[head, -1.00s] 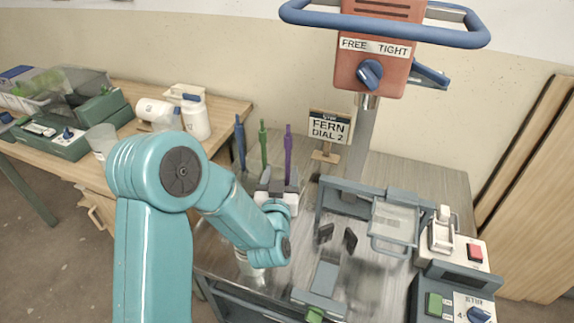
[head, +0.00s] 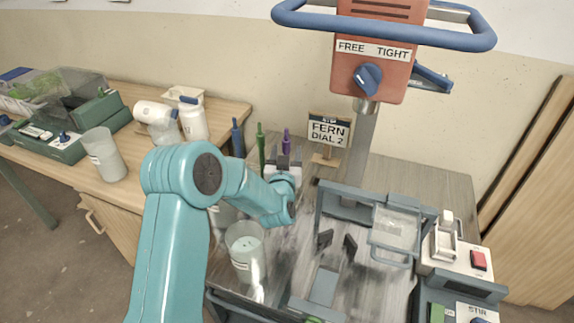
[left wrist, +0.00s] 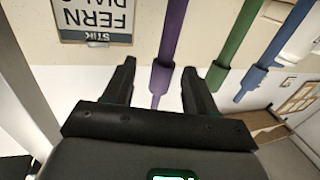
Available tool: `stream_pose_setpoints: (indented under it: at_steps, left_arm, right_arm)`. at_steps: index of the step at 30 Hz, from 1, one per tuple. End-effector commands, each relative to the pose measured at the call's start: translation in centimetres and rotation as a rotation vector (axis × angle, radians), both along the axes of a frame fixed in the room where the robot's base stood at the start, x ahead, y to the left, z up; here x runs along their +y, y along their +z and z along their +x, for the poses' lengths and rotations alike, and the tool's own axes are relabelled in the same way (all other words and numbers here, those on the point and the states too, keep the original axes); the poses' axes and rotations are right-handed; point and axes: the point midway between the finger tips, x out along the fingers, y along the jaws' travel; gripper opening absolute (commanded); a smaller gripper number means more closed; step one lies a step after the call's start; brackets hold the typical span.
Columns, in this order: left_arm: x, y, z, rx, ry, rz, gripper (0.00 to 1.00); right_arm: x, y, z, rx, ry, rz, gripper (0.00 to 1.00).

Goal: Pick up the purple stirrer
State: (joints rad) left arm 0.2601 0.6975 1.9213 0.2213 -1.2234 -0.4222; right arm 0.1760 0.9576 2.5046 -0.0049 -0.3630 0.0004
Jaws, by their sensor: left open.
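The purple stirrer (head: 286,141) stands upright in a rack at the back of the metal table, right of a green stirrer (head: 261,146) and a blue one (head: 237,138). My left gripper (head: 284,160) is at the stirrer, hiding its lower part and much of the rack. In the left wrist view the picture is upside down, and the purple stirrer (left wrist: 172,35) runs between the two open, dark fingers of my left gripper (left wrist: 160,70). Gaps show on both sides of it. The green (left wrist: 235,35) and blue (left wrist: 277,50) stirrers are outside the fingers, to the right. My right gripper is out of view.
A sign reading FERN (head: 328,130) stands right of the stirrers. A clear bucket (head: 246,256) is in front of my left forearm. A mixer with an orange head (head: 372,60) and a grey frame is at the right. A wooden table (head: 220,107) with containers is at the left.

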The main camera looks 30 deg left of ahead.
Motion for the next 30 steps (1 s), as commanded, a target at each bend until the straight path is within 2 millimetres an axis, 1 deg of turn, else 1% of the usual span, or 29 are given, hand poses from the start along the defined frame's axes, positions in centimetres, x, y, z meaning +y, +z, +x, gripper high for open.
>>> stream_pose_setpoints:
  at_steps: [1,3,7,10,16,17,18,20,21,22,30]
  left_arm:
    - [0.6,0.3,0.7,-0.001,0.003,0.0,0.57]
    - [1.2,0.3,1.8,0.0,0.003,0.0,0.57]
    - [2.0,0.2,3.3,-0.001,0.002,0.0,0.57]
    - [2.3,0.0,3.9,0.001,0.001,0.0,0.57]
    - [2.3,0.0,3.9,0.0,0.001,0.0,0.57]
    - [2.3,0.0,3.9,0.0,0.001,0.0,0.5]
    - [2.3,0.0,3.9,0.0,0.001,0.0,0.37]
    - [2.3,0.0,3.9,0.0,0.001,0.0,0.18]
    - [2.3,0.0,3.9,0.0,0.001,0.0,0.04]
    - [2.3,0.0,3.9,0.0,0.001,0.0,0.01]
    - [2.3,0.1,3.9,-0.001,0.001,0.0,0.01]
  right_arm:
    - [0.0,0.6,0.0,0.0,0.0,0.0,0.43]
    - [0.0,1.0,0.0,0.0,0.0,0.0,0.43]
    - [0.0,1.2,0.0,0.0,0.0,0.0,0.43]
    - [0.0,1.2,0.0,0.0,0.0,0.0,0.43]
    - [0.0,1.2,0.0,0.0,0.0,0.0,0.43]
    - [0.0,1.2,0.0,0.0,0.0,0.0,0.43]
    - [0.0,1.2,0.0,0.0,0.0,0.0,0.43]
    - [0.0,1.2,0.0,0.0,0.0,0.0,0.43]
    - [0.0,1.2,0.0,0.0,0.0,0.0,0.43]
    - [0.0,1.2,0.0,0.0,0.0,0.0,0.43]
    - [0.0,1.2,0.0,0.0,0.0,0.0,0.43]
